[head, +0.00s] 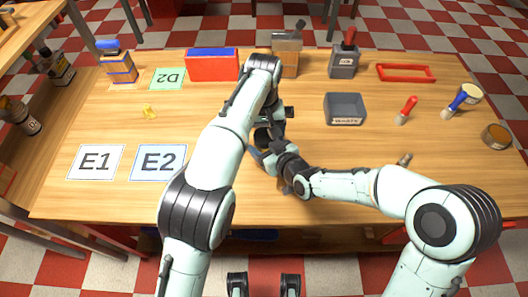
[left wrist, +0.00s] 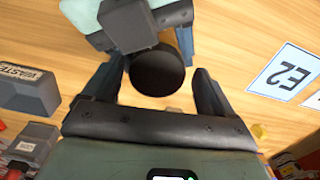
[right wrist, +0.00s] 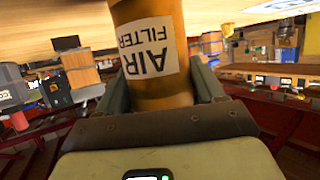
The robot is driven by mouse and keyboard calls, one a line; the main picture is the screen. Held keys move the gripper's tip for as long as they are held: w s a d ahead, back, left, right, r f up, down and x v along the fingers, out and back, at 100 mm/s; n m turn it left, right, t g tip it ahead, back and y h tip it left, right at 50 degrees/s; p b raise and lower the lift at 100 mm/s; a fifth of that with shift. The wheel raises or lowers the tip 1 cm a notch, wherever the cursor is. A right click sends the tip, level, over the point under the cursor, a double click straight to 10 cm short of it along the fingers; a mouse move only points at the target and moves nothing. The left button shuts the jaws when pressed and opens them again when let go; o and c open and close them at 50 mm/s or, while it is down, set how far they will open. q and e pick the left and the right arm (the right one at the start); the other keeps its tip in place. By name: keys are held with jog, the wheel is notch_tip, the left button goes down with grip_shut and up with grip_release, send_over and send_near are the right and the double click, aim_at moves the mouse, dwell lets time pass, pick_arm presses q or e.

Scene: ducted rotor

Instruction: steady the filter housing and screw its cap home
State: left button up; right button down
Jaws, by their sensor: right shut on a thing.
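The filter housing (right wrist: 152,88) is an orange-brown cylinder with a white "AIR FILTER" label in the right wrist view. My right gripper (right wrist: 160,82) is shut on it, a finger on each side. The cap (left wrist: 157,72) is a round black disc in the left wrist view. My left gripper (left wrist: 158,85) is open around it, with a gap between the cap and each finger. In the head view both grippers meet near the table's middle, my left gripper (head: 268,135) above the right. The arms hide most of the housing there, and how far the cap is seated cannot be seen.
A grey tray (head: 346,110) stands right of the grippers. Cards E1 (head: 95,162) and E2 (head: 158,163) lie at left. A red box (head: 212,66) and a grey container (head: 344,62) stand at the back.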

pick_arm(q)
jog(key=shift+d+r, duration=0.1)
jog(key=shift+r, duration=2.15)
jog(key=shift+o, duration=1.1)
pick_arm(e)
jog(key=shift+c, duration=0.2)
grip_release()
jog(key=shift+s, duration=0.1)
pick_arm(q)
jog(key=shift+r, duration=0.25)
pick_arm(e)
jog(key=v, duration=1.3)
jog(key=shift+d, duration=0.1)
